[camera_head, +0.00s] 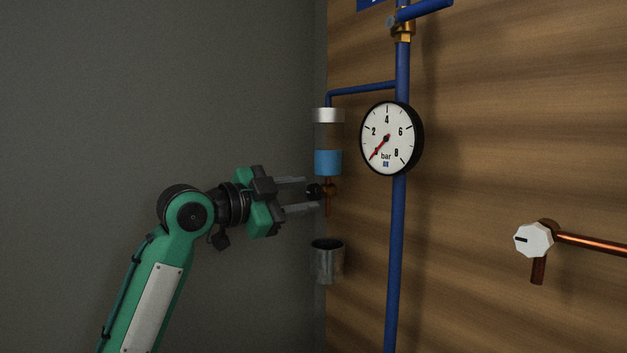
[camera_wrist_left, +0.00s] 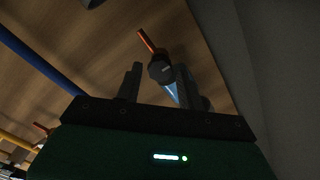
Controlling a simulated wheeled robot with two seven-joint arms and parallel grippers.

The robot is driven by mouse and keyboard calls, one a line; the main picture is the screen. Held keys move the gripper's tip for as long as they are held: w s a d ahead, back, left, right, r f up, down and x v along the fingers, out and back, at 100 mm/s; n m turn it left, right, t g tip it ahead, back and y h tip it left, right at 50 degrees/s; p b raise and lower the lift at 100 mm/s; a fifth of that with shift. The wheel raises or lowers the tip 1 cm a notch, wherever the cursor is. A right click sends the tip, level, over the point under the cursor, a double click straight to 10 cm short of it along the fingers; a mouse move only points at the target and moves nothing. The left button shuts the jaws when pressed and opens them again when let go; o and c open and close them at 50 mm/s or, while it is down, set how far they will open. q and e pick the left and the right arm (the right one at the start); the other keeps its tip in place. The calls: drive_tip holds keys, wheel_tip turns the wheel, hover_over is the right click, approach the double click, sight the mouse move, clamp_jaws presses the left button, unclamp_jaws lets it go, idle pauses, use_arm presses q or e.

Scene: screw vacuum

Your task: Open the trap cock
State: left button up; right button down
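The trap is a clear cylinder (camera_head: 328,138) with blue liquid in its lower part, on the wood wall. Below it is the trap cock (camera_head: 329,190), a small copper valve with a dark round knob (camera_head: 314,191) and a copper spout pointing down. My left gripper (camera_head: 312,195) is open, its fingers level with the knob, one above and one below in the head view. In the left wrist view the dark knob (camera_wrist_left: 161,70) shows beyond and between the open fingers (camera_wrist_left: 159,84). Contact cannot be made out. My right gripper is not in view.
A metal cup (camera_head: 327,261) sits below the spout. A pressure gauge (camera_head: 389,138) and a blue vertical pipe (camera_head: 397,250) are right of the trap. A white-handled copper tap (camera_head: 533,240) is farther right. A grey wall (camera_head: 260,80) is close on the left.

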sight(311, 194)
use_arm(q)
drive_tip(key=shift+p+x, duration=0.55)
drive_tip(key=shift+x, duration=1.2)
drive_tip(key=c, duration=0.7)
